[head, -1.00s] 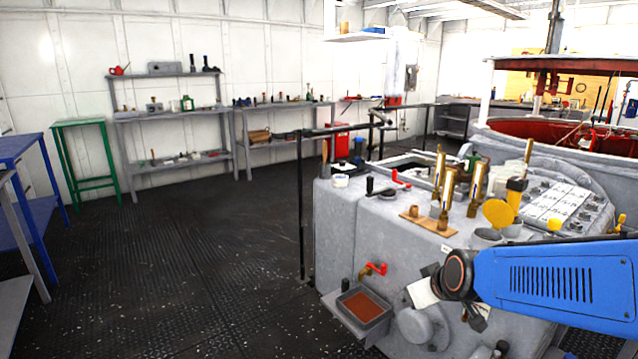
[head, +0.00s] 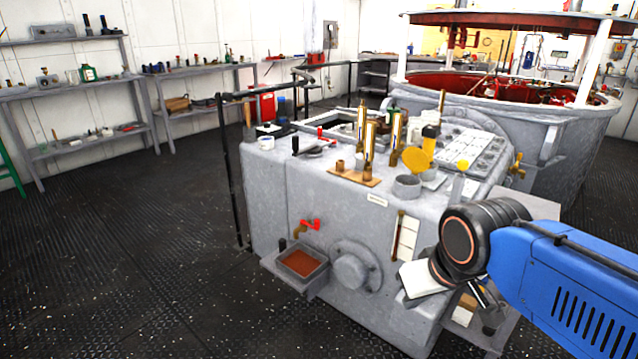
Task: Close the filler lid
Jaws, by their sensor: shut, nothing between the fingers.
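The filler lid is a yellow disc (head: 415,160) standing raised and tilted on top of the grey machine. It rises behind the round grey filler neck (head: 407,186), whose mouth is uncovered. My gripper (head: 487,314) is at the lower right, below my dark wrist and partly hidden by it. It appears small and dark, shut and empty. In the picture it is well below and to the right of the lid, apart from it, beside the machine's front right side.
Brass cylinders (head: 369,140) stand left of the lid, and a yellow-topped fitting (head: 430,140) stands just behind it. A red-handled tap (head: 308,226) and a tray (head: 303,263) project from the machine's front. A large round tank (head: 560,125) is behind. Floor at left is clear.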

